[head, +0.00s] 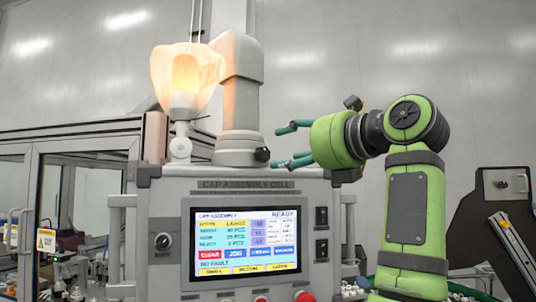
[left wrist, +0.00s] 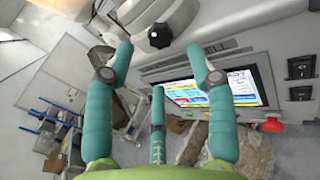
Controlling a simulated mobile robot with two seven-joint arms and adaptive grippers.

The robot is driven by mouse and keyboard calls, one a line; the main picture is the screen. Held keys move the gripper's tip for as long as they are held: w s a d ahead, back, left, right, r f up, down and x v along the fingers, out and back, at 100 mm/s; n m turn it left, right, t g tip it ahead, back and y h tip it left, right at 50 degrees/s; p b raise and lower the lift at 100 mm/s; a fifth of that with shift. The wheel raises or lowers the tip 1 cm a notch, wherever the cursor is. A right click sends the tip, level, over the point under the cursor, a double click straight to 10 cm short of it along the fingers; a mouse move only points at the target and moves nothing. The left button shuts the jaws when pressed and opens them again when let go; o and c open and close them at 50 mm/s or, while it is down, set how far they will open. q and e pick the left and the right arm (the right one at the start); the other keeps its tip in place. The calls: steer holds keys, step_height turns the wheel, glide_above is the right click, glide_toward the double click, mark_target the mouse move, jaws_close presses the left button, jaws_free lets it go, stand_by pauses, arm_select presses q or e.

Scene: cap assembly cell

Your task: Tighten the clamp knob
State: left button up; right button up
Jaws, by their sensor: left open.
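The clamp knob (head: 262,154) is small, black and round, on the side of the grey base of the lamp column. My left gripper (head: 283,146), with teal fingers and a green body, points at it from the right in the head view. It is open, with its fingers spread above and below the knob's height, and a gap appears between tips and knob. In the left wrist view the knob (left wrist: 160,35) lies just beyond and between the two outer tips of the left gripper (left wrist: 159,58). Nothing is held. My right gripper is not in view.
The grey column (head: 240,100) rises behind the control panel and carries a glowing petal-shaped shade (head: 187,75). The panel has a lit screen (head: 245,240), a dial (head: 163,241) and a red button (head: 305,297). A glazed enclosure (head: 85,190) stands at left.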

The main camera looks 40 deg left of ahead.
mark_target(265, 154)
arm_select(q)
steer(key=a+p, duration=0.1)
steer(key=a, duration=0.1)
steer(key=a+n+p, duration=0.1)
steer(key=a, duration=0.1)
steer(key=w+a+n+p, duration=0.1)
steer(key=a, duration=0.1)
steer(key=shift+a+y, duration=0.3)
steer(key=shift+a, duration=0.1)
steer(key=shift+d, duration=0.1)
steer(key=shift+d, duration=0.1)
jaws_close()
